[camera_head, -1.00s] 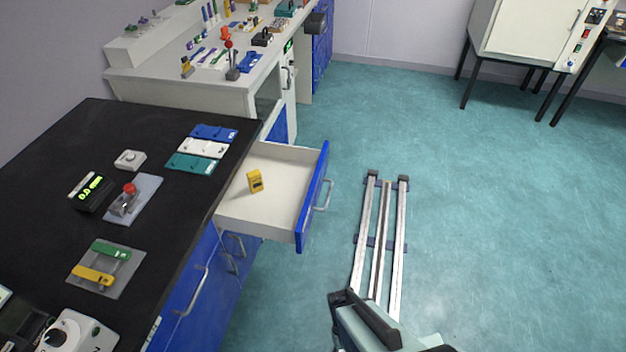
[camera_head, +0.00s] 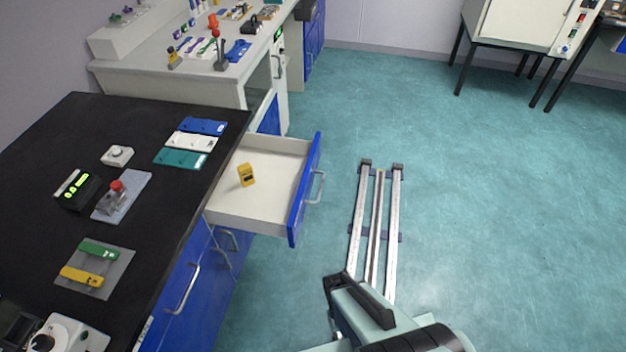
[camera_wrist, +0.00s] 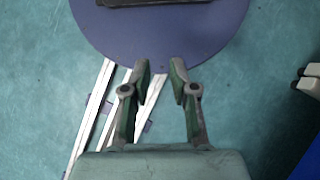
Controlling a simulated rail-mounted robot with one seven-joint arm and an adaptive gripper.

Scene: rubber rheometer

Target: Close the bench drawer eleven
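The open drawer (camera_head: 258,209) sticks out from the blue cabinet under the black-topped bench (camera_head: 60,135). It has a white tray-like inside, a blue front (camera_head: 306,189) and a silver bar handle (camera_head: 317,187). A small yellow device (camera_head: 246,175) stands inside it. I cannot read a drawer number. In the wrist view my gripper (camera_wrist: 160,70) points down over the floor, its two fingers apart with nothing between them. In the head view part of my arm shows at the bottom, right of the drawer; the fingertips are not visible there.
Floor rails (camera_head: 376,225) run right of the drawer. Other closed blue fronts with handles (camera_head: 183,288) lie below and nearer. A white bench (camera_head: 165,88) stands behind, and a white cabinet on legs (camera_head: 512,25) at the back right. The green floor on the right is clear.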

